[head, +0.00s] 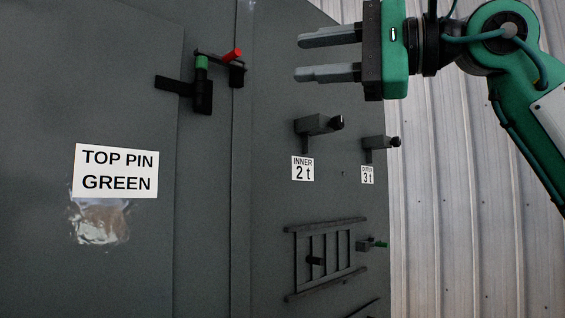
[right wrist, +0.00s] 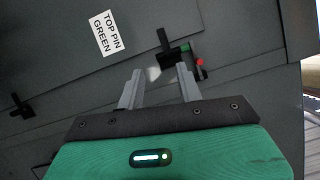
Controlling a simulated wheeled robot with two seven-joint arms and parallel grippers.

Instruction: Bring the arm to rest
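My right gripper (head: 328,55) is at the upper right of the head view, its two grey fingers apart and pointing left, with nothing between them. It also shows open and empty in the right wrist view (right wrist: 158,85). A green pin (head: 201,63) stands in the black latch bracket (head: 203,92) at the top of the grey door (head: 120,240). A red pin (head: 232,55) lies tilted beside it on a second black bracket. In the head view the gripper is to the right of both pins, apart from them. My left gripper is in neither view.
A label "TOP PIN GREEN" (head: 116,171) is on the door, above a shiny patch (head: 99,222). Black pegs labelled "INNER 2 t" (head: 303,169) and "OUTER 3 t" (head: 367,175) stick out on the right panel. Below is a black slatted rack (head: 326,256). A corrugated wall (head: 470,230) stands at right.

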